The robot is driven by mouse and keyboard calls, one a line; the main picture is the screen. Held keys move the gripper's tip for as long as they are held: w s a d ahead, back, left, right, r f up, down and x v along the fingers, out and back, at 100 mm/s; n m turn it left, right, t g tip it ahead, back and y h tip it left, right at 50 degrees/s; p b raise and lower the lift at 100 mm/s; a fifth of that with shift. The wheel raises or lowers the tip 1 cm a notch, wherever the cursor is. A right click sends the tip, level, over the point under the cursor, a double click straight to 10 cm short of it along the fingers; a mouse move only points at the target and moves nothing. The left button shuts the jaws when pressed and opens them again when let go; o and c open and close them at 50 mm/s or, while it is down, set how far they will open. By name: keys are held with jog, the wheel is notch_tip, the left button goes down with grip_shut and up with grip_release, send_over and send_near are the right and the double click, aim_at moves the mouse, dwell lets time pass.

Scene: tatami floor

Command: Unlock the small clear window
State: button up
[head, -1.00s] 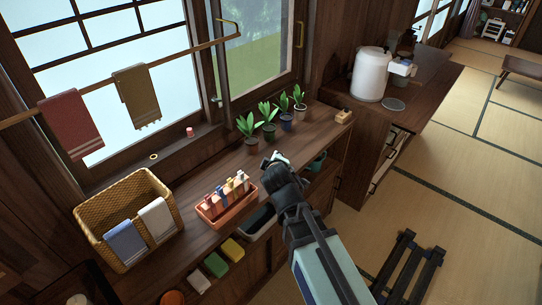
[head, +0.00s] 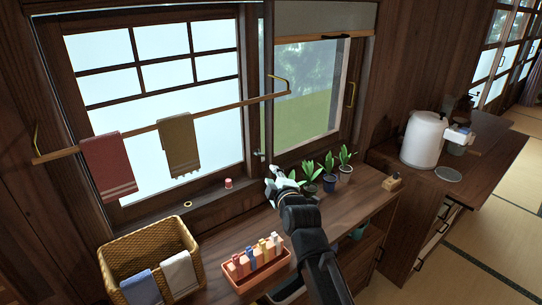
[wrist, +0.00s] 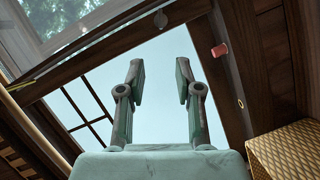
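The small clear window (head: 310,95), with greenery behind its glass, is right of the larger frosted window in the head view. It also shows at the upper left of the wrist view (wrist: 65,25). A small metal fitting (head: 261,156), which looks like a latch, sits low on the post between the windows; its lock state cannot be told.
A wooden rail (head: 228,110) with two towels crosses in front of the larger window. Potted plants (head: 327,170) stand close right of my gripper. A wicker basket (head: 118,262) and an orange tray of bottles (head: 258,279) occupy the counter. A pink cup (head: 228,183) stands on the sill.

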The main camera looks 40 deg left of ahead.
aim_at(259, 155)
jog(key=p+x, duration=0.4)
jog(key=x, duration=1.3)
jog(key=shift+a+f, duration=0.1)
jog(key=shift+c, duration=0.3)
grip_shut()
